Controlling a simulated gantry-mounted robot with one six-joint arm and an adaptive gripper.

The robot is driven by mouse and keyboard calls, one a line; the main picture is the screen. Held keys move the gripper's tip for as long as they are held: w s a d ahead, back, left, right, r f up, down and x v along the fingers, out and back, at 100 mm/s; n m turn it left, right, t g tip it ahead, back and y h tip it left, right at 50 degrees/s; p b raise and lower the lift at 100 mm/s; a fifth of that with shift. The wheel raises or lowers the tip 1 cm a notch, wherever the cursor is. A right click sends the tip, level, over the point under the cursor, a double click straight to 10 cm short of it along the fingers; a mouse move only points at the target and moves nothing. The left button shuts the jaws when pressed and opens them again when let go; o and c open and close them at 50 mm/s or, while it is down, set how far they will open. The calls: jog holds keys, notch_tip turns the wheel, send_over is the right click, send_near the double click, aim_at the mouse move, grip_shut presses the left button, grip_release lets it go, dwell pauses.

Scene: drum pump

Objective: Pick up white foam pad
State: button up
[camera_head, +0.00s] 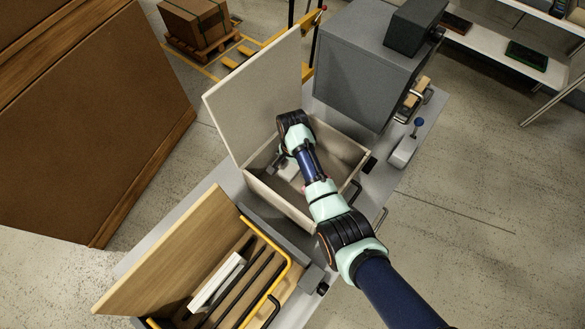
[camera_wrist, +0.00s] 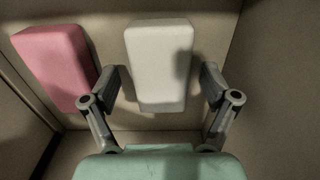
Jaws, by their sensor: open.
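The white foam pad (camera_wrist: 160,50) lies in the bin, upper middle in the wrist view. My gripper (camera_wrist: 161,84) is open, with one finger at each side of the pad's near half. The fingers look apart from the pad, and I cannot tell how far above it they are. A pink pad (camera_wrist: 50,62) lies to the left, next to the left finger. In the head view my gripper (camera_head: 284,160) reaches down inside the pale bin (camera_head: 275,204), and my arm hides much of its inside.
The bin's raised lid (camera_head: 255,95) stands on its left side. A grey cabinet (camera_head: 365,60) is behind. A wooden box (camera_head: 165,260) with a yellow bar (camera_head: 284,275) and a white block (camera_head: 216,284) is in front. A small blue-knobbed device (camera_head: 405,150) stands at right.

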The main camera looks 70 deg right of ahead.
jog(key=c, duration=0.9)
jog(key=shift+r, duration=0.1)
jog(key=shift+c, duration=0.2)
notch_tip(320, 180, up, 20)
jog(key=p, duration=0.8)
